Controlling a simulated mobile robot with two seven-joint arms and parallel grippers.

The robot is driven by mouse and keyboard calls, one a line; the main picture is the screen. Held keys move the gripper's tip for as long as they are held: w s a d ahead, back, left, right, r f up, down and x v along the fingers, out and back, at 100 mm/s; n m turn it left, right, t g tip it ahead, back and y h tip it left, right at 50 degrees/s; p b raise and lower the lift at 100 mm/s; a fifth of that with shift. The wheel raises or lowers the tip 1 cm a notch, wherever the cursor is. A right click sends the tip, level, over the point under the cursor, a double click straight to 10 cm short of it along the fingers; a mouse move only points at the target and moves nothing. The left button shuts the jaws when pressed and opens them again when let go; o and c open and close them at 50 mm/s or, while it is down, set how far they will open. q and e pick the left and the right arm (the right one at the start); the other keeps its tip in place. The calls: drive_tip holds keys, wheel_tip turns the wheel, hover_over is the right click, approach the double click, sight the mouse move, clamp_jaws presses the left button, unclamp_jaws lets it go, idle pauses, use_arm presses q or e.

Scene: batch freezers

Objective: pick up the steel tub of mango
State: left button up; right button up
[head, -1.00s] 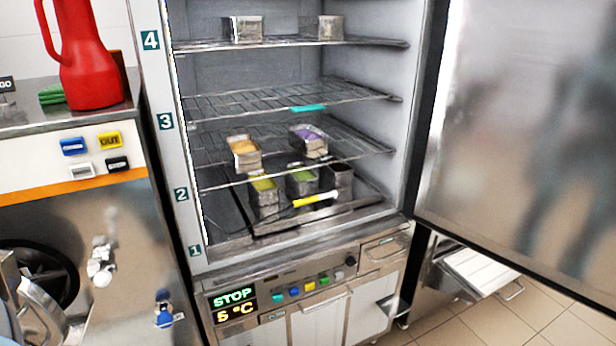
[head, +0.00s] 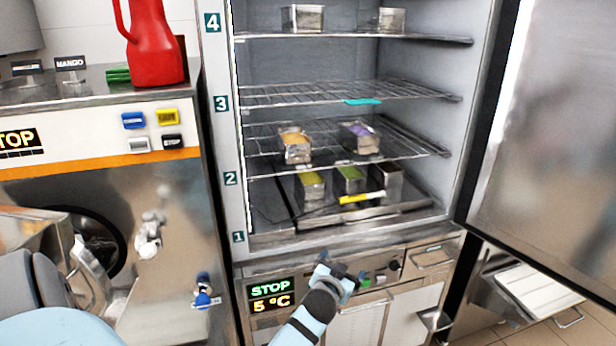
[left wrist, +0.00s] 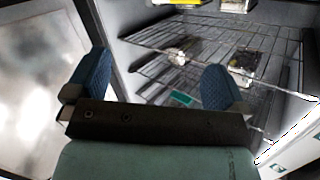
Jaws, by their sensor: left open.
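The steel tub of mango (head: 296,147), with orange-yellow content, stands on the wire shelf at label 2 in the open freezer cabinet, left of a tub with purple content (head: 361,140). My left gripper (head: 340,272) is open and empty, in front of the control panel, below and in front of the tub. In the left wrist view the two blue fingers of the left gripper (left wrist: 155,86) are wide apart, with wire shelving beyond. Small tubs show blurred there; I cannot tell which holds mango. My right gripper is not in view.
Several tubs (head: 349,180) stand on a tray below, with a yellow-handled tool (head: 362,198) before them. Two steel tubs stand on the top shelf (head: 345,37). The cabinet door (head: 552,150) is open at right. A red jug (head: 154,45) stands on the machine at left.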

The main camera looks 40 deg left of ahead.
use_arm(q)
drive_tip(key=w+a+r+n+g+y+b, duration=0.2)
drive_tip(key=w+a+r+n+y, duration=0.1)
drive_tip(key=a+r, duration=0.6)
drive_tip(key=w+a+r+n+g+y+b, duration=0.2)
drive_tip(key=a+r+n+y, duration=0.4)
drive_tip(key=a+r, duration=0.4)
drive_tip(key=shift+w+r+n+g, duration=0.2)
drive_tip(key=shift+w+n+g, duration=0.5)
drive_tip(key=shift+w+n, duration=0.25)
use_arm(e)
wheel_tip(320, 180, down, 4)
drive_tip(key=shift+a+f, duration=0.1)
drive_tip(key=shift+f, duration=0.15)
use_arm(q)
drive_tip(key=shift+w, duration=0.1)
